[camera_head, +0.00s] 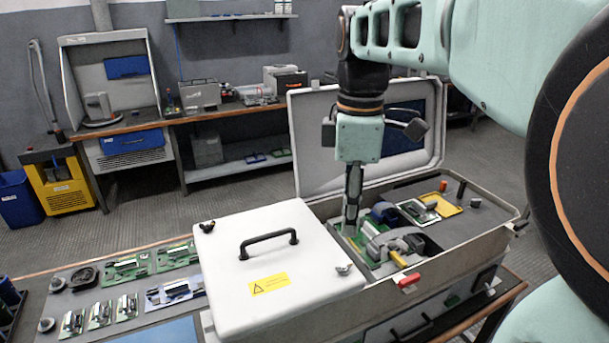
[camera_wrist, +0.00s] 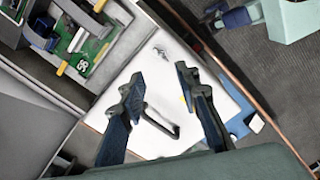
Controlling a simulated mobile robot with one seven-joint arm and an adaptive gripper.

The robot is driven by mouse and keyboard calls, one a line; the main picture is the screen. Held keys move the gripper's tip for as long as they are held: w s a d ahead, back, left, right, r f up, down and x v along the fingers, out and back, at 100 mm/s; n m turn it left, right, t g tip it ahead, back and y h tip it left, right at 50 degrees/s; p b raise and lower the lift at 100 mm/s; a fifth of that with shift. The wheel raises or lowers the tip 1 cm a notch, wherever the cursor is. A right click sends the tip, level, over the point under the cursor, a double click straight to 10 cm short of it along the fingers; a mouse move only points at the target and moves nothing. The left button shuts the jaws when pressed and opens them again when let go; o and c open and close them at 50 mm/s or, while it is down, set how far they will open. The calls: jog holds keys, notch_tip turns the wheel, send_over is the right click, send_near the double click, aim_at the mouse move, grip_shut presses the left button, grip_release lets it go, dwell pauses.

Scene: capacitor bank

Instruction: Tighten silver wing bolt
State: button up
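The silver wing bolt (camera_head: 343,268) sits at the near right corner of a closed white lid (camera_head: 222,262). In the wrist view, a small grey wing bolt (camera_wrist: 161,51) on the lid appears beyond the fingertips and is likely the same one. My gripper (camera_head: 351,222) points down over the open compartment, behind and above the silver bolt and apart from it. In the wrist view, my gripper's two fingers (camera_wrist: 160,76) are spread with nothing between them. A dark wing bolt (camera_head: 207,226) is at the lid's far left corner.
The lid has a black handle (camera_head: 268,243) and a yellow warning label (camera_head: 269,285). The open case (camera_head: 470,225) holds boards, parts and a red-tipped handle (camera_head: 409,280); its raised lid (camera_head: 312,145) stands behind my gripper. Circuit boards (camera_head: 126,266) lie at left.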

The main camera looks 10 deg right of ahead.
aim_at(344, 267)
notch_tip(344, 267, down, 11)
jog(key=shift+s+a+r+b, duration=0.1)
jog(key=shift+r+b, duration=0.05)
jog(key=shift+b, duration=0.4)
jog(key=shift+c, duration=0.5)
